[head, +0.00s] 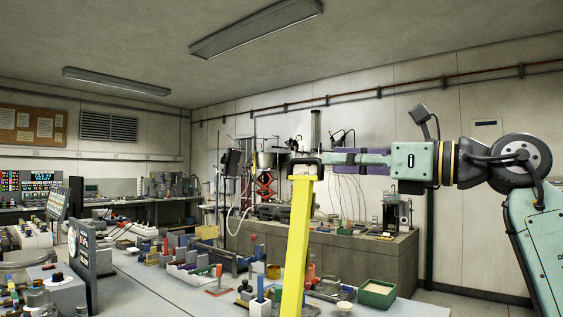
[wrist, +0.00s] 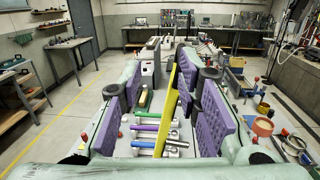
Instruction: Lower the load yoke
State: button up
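A tall yellow bar (head: 297,245) with a black handle (head: 305,162) on top stands upright in the head view; I take it to be the load yoke, though I cannot be sure. My gripper (head: 328,158) is level with the handle and overlaps its right side in the picture. In the wrist view the purple finger pads of my gripper (wrist: 160,82) are wide apart, so it is open. The yellow bar (wrist: 170,92) shows in the gap, nearer the right pad. I cannot tell whether a finger touches the handle.
A light bench (head: 150,285) below carries many small parts, with a green box (head: 377,293) at right. Grey cabinets (head: 350,262) stand along the back wall. Colored cylinders, one green (wrist: 145,99), lie below the finger gap. Open floor (wrist: 55,125) shows at the wrist view's left.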

aim_at(316, 161)
jog(key=shift+m+t+h, duration=0.5)
jog(key=shift+t+h, duration=0.1)
jog(key=shift+h, duration=0.1)
jog(key=p+x, duration=0.1)
jog(key=x, duration=0.2)
jog(key=w+x, duration=0.1)
jog(key=x, duration=0.2)
jog(key=d+p+x, duration=0.1)
jog(key=x, duration=0.2)
jog(key=shift+w+d+p, duration=0.1)
jog(key=shift+w+p, duration=0.25)
jog(key=shift+w, duration=0.05)
jog(key=shift+c, duration=0.3)
grip_shut()
